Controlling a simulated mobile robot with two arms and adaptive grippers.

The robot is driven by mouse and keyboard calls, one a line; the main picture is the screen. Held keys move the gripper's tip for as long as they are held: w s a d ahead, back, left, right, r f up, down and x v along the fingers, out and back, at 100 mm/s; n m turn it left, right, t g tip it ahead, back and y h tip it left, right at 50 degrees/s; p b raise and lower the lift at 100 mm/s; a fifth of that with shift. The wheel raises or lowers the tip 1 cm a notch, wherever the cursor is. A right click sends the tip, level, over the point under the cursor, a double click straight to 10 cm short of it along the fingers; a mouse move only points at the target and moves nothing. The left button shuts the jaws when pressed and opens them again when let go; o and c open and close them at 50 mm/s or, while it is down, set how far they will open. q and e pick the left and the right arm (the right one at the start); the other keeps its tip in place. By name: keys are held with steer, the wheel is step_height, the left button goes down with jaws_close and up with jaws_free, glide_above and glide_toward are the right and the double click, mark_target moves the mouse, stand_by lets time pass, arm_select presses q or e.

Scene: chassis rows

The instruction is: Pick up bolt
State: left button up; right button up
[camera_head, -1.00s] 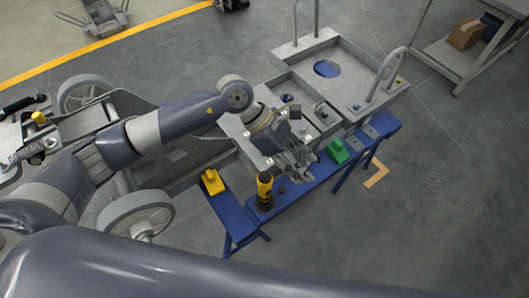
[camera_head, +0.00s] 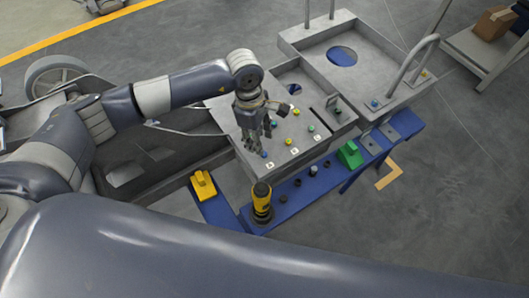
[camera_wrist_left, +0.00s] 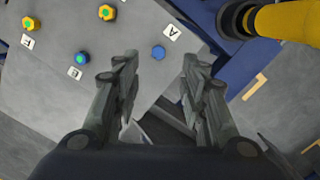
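My left gripper (camera_head: 257,143) is above the grey chassis panel, pointing down. In the left wrist view its two fingers (camera_wrist_left: 160,75) are apart with nothing between them. A blue bolt (camera_wrist_left: 158,52) beside label A shows just beyond and between the fingertips; in the head view it is the blue dot (camera_head: 264,154) just below the gripper. My right gripper is not in view.
A blue bench (camera_head: 330,180) runs along the panel's front, carrying a yellow-and-black tool (camera_head: 262,203), a green block (camera_head: 350,154) and several small dark pieces. A yellow block (camera_head: 203,185) sits at its left. A raised tray with handles (camera_head: 353,80) stands behind right.

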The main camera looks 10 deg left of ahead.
mark_target(264, 157)
arm_select(q)
steer(key=shift+s+f, duration=0.1)
steer(key=shift+f, duration=0.4)
steer(key=shift+d+f, duration=0.1)
steer(key=shift+f, duration=0.2)
steer(key=shift+d+f+p, duration=0.1)
steer(key=shift+f+p, duration=0.2)
steer(key=shift+f, duration=0.05)
steer(key=f, duration=0.1)
steer(key=f+p, duration=0.1)
steer(key=f, duration=0.1)
steer(key=shift+d+f, duration=0.3)
steer(key=shift+d, duration=0.05)
steer(key=shift+f, duration=0.45)
jaws_close()
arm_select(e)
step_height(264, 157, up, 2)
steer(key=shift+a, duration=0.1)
